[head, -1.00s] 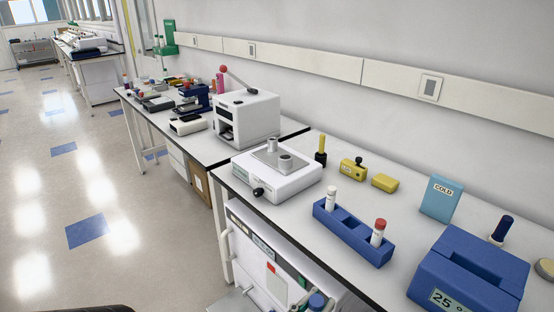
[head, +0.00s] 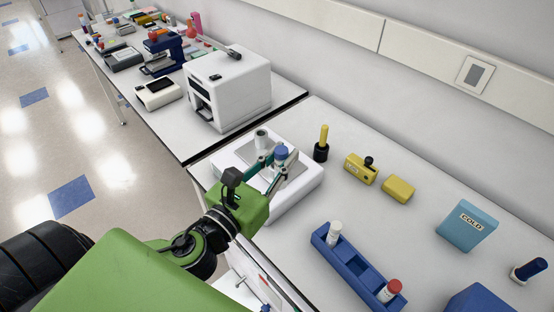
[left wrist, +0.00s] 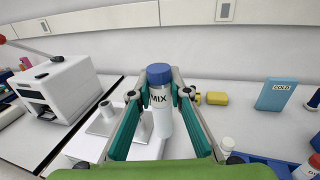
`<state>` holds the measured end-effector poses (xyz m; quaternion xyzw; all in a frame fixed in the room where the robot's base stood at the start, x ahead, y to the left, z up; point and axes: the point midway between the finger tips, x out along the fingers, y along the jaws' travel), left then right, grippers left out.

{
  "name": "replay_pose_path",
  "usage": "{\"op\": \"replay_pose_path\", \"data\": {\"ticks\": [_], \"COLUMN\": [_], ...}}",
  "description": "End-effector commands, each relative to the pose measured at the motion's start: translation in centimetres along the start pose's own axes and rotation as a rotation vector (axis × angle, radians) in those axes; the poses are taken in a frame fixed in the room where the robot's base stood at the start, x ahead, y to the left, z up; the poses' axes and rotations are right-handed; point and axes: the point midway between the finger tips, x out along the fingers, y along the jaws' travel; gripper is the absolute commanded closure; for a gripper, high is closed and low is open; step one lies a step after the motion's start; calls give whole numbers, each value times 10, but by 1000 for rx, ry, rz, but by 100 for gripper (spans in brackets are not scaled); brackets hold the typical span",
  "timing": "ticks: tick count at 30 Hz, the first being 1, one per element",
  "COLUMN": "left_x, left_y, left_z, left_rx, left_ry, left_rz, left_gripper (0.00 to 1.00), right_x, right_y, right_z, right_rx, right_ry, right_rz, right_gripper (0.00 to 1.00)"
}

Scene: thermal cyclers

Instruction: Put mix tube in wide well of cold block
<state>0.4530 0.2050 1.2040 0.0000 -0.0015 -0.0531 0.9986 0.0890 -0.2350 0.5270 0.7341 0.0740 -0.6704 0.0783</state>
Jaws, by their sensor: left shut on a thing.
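The mix tube (left wrist: 162,124), white with a blue cap and the word MIX, stands upright between the fingers of my left gripper (left wrist: 160,95). In the head view, my left gripper (head: 277,168) is shut on the tube, whose blue cap (head: 281,153) shows above the white unit. That unit (head: 302,194) has a metal plate and a round metal socket (head: 261,138); my gripper hides part of it. I cannot tell whether it is the cold block. A light-blue pack (head: 467,226) marked COLD stands to the right. My right gripper is not in view.
A blue rack (head: 352,272) holds white-capped and red-capped tubes. Yellow items (head: 397,189) lie behind it. A blue block (head: 480,300) is cut off at lower right. A large white machine (head: 232,90) stands on the farther bench.

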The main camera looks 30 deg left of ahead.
Motion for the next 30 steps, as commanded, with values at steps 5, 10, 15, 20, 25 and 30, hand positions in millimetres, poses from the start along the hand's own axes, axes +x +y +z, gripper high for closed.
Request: {"op": "replay_pose_path", "data": {"ticks": [5, 10, 15, 20, 25, 30], "left_x": [11, 32, 60, 84, 102, 110], "left_y": [7, 23, 46, 64, 77, 83], "left_z": [-3, -18, -24, -49, -76, -87], "left_rx": [5, 9, 6, 1, 0, 2], "left_ry": [0, -2, 3, 4, 4, 0], "left_rz": [-5, -4, 2, 2, 0, -3], "left_gripper": [100, 100, 100, 100, 100, 100], "right_x": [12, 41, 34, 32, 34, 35], "right_y": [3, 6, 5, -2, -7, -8], "right_z": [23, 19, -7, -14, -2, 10], "right_rx": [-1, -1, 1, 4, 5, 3], "right_ry": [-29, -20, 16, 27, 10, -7], "right_rz": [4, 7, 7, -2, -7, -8], "right_gripper": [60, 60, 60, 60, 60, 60]}}
